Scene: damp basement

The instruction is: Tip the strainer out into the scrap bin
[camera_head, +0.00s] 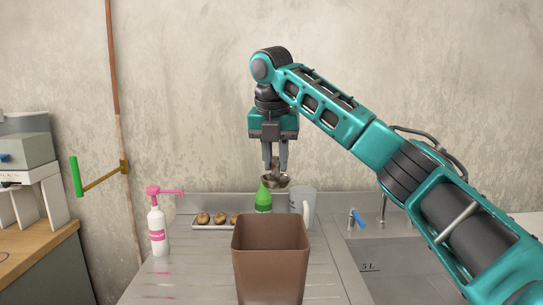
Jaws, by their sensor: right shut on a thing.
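My right gripper (276,168) points straight down at the back of the steel counter. It is shut on the strainer (276,181), a small dark metal bowl that shows just under the fingertips. The strainer looks about upright; its contents cannot be made out. The scrap bin (270,264) is a brown, open-topped, square bin standing in front, nearer to me. The strainer is above and behind the bin's rim, not over its opening in the picture. The inside bottom of the bin is hidden. My left gripper is not in view.
A green bottle (263,199) and a white jug (303,203) stand behind the bin. A tray (200,227) with several brown lumps and a pink-topped pump bottle (157,225) are to the left. A sink (385,265) with a tap (382,210) lies right.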

